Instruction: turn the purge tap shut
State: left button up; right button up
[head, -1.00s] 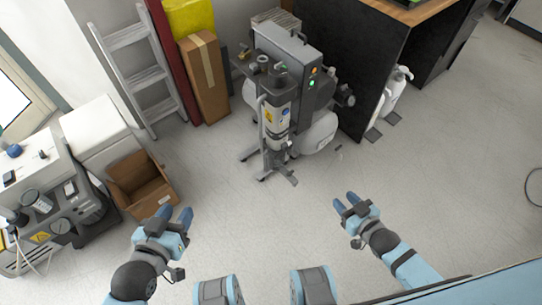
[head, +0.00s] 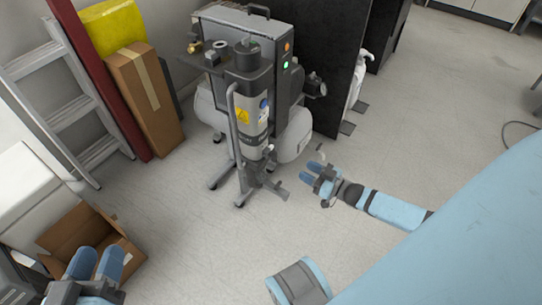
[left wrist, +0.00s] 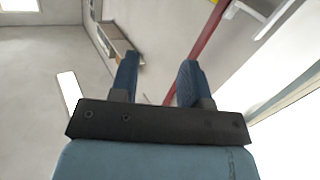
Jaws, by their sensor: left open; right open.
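The compressor unit (head: 262,85) stands on the floor at upper middle in the head view, with a white tank (head: 294,136) and an upright grey cylinder (head: 252,110) on a stand. I cannot surely pick out the purge tap; small fittings (head: 268,152) show at the cylinder's foot. My right gripper (head: 311,172) is open and empty, just right of the stand and in front of the tank; contact is not visible. My left gripper (head: 95,262) is open and empty at lower left, in front of the cardboard box. Its two blue fingers (left wrist: 158,75) stand apart in the left wrist view.
An open cardboard box (head: 75,238) lies at left. A ladder (head: 60,100), a red panel and a tall carton (head: 145,95) lean at the wall. A black panel (head: 335,60) stands right of the compressor.

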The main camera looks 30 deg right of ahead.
aim_at(276, 155)
jog(key=b+x, duration=0.4)
jog(key=x, duration=0.7)
jog(key=shift+w, duration=0.1)
jog(key=shift+w+a+b, duration=0.3)
jog(key=shift+w, duration=0.25)
pick_arm(q)
jog(key=w+m+t, duration=0.1)
jog(key=w+a+m, duration=0.1)
jog(key=m, duration=0.1)
jog(key=shift+w+a+r+t+h, duration=0.15)
jog(key=shift+w+a+t+h, duration=0.05)
jog(key=shift+t+h, duration=0.2)
jog(key=shift+r, duration=0.1)
pick_arm(e)
grip_shut()
